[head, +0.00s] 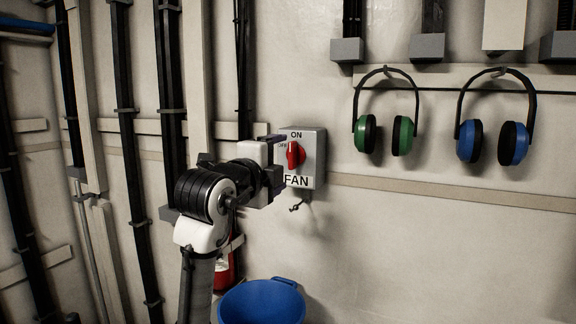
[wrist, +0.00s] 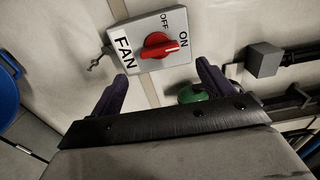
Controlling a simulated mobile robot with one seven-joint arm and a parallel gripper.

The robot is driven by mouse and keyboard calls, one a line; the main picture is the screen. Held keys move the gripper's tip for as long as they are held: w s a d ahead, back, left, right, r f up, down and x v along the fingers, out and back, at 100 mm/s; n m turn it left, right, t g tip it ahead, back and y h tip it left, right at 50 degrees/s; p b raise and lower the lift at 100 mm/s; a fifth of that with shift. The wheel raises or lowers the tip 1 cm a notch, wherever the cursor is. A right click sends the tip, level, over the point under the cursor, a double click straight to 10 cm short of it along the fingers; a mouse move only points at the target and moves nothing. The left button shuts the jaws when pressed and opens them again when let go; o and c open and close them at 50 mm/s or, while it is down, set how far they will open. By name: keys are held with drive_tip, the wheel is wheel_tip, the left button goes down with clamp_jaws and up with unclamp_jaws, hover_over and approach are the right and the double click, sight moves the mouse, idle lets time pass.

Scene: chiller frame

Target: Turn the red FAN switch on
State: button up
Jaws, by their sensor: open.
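The grey FAN switch box (head: 316,160) is on the wall, with the red knob (head: 294,155) on its front. In the wrist view the box (wrist: 178,24) and knob (wrist: 158,46) appear turned sideways, with OFF and ON labels. The knob's handle lies along the line from FAN to ON, its pale-marked end towards ON. My gripper (head: 274,164) is open and empty in front of the box. In the wrist view its fingers (wrist: 160,75) are spread wide, with the knob beyond and between them, apparently untouched. In the head view the gripper covers the box's left edge.
A small metal piece (head: 298,207) hangs below the box. Green earmuffs (head: 403,136) and blue earmuffs (head: 466,141) hang to the right. Dark conduits (head: 127,120) run up the left wall. A blue bucket (head: 262,304) and a red object (head: 224,272) are below.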

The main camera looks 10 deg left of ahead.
drive_tip(key=s+a+b, duration=0.1)
drive_tip(key=s, duration=0.5)
drive_tip(key=shift+s+a, duration=0.15)
drive_tip(key=shift+s, duration=0.2)
